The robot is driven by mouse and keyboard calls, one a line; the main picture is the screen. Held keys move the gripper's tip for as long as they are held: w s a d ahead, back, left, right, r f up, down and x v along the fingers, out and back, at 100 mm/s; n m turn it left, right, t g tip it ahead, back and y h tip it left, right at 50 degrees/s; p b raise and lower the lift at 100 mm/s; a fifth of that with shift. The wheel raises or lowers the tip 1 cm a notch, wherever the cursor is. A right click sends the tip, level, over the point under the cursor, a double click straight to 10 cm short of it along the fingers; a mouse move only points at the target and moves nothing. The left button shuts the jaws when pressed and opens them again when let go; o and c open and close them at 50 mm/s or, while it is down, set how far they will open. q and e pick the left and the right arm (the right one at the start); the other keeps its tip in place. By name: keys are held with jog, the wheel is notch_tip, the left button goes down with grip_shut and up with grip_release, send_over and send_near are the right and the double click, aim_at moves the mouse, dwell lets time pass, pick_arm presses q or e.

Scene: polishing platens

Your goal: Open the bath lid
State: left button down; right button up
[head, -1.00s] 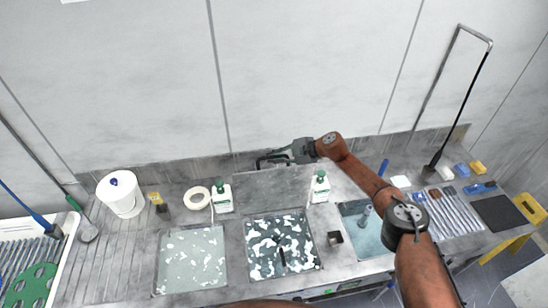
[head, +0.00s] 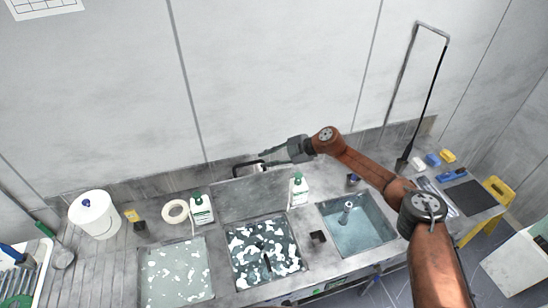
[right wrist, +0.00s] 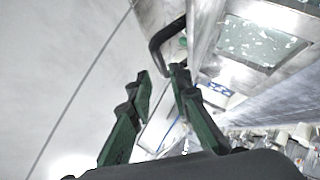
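The bath lid (head: 250,198) is a grey panel raised behind the middle bath (head: 236,283), whose speckled contents are uncovered. Its black bar handle (head: 248,164) sits along the top edge near the wall. In the right wrist view the handle (right wrist: 160,38) is a black bent bar ahead of the fingers. My right gripper (head: 268,156) is just right of the handle, with its arm reaching in from the right. In the wrist view its green fingers (right wrist: 159,76) are apart and nothing is held between them. My left gripper is out of the head view.
White bottles with green caps (head: 202,209) (head: 299,190) stand either side of the lid. A tape roll (head: 175,211) and a white tub (head: 95,214) are at left. A sink with a tap (head: 357,228) is at right. The wall is close behind.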

jog(key=v, duration=0.3)
jog(key=shift+s+d+r, duration=0.1)
jog(key=shift+d+r, duration=0.05)
jog(key=shift+d, duration=0.05)
